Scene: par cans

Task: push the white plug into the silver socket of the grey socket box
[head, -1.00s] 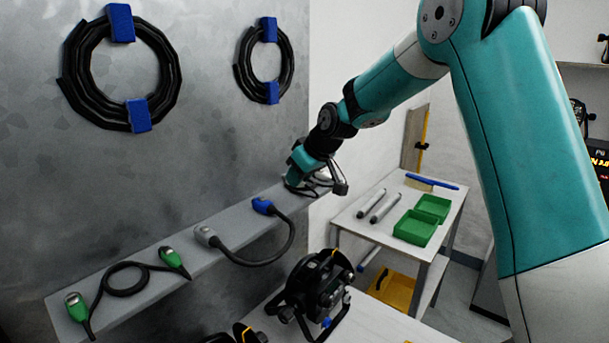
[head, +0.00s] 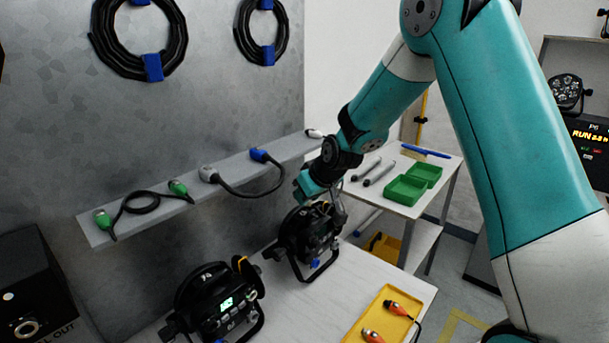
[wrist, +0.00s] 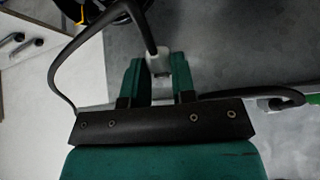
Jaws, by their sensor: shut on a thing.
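My gripper (wrist: 157,72) is shut on the white plug (wrist: 158,60) in the wrist view. The plug's pale body shows between the two green fingers, and a dark cable (wrist: 66,62) loops from it to the left. In the head view my gripper (head: 328,206) is low beside the rear black par can (head: 308,240), in front of the wall shelf. The held plug is hidden or too small to make out there. I cannot make out the grey socket box or its silver socket in either view.
The wall shelf (head: 150,222) holds green-ended, grey-and-blue-ended cables and a small white piece (head: 314,133). Another par can (head: 215,303) stands on the white table (head: 300,320), near a yellow tray (head: 384,300). A side table with green bins (head: 405,190) stands behind.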

